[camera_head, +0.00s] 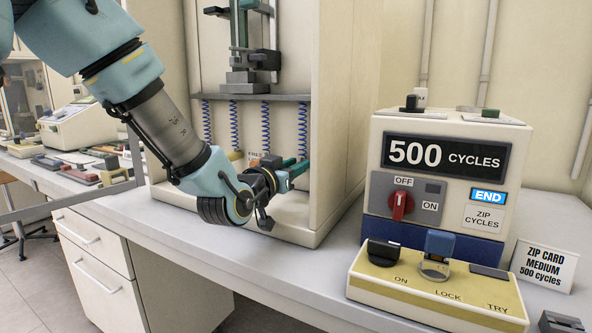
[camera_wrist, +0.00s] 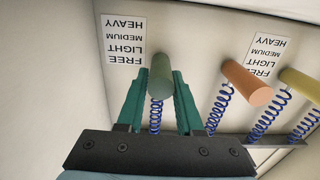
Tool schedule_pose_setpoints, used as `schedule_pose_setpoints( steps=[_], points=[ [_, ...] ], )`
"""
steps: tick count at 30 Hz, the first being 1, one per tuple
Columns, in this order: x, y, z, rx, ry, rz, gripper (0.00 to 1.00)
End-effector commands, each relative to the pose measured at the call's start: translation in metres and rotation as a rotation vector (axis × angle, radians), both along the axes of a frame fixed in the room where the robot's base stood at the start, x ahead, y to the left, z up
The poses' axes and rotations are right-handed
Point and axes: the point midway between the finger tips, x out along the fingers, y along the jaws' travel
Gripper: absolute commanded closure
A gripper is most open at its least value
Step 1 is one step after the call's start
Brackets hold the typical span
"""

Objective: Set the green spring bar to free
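In the wrist view a green bar (camera_wrist: 161,76) stands out end-on from the pale panel. The two teal fingers of my gripper (camera_wrist: 161,92) lie on either side of it, very close. I cannot tell whether they press on it. A label card (camera_wrist: 124,45) beside the bar reads FREE, LIGHT, MEDIUM, HEAVY, upside down in this view. The bar shows near the FREE end of the card. In the head view my gripper (camera_head: 283,175) is inside the lower part of the test cabinet, and the arm hides most of the bars there.
An orange bar (camera_wrist: 247,83) and a yellow bar (camera_wrist: 301,86) stand to the right, with blue springs and a second card (camera_wrist: 265,56). The cabinet's right wall (camera_head: 340,130) is close to my gripper. A control box (camera_head: 445,170) showing 500 cycles stands further right.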

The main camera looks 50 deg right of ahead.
Motion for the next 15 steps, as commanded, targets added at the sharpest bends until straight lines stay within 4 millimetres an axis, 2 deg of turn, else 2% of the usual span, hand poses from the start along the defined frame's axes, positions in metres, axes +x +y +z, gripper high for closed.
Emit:
schedule_pose_setpoints(
  steps=[1, 6, 15],
  points=[
    [-0.0001, 0.0002, -0.0001, 0.001, 0.0, 0.0, 0.58],
    [-0.0001, 0.0004, -0.0014, 0.004, 0.002, 0.0, 0.4],
    [-0.0007, 0.0032, -0.0025, 0.006, 0.002, 0.0, 0.4]
  ],
)
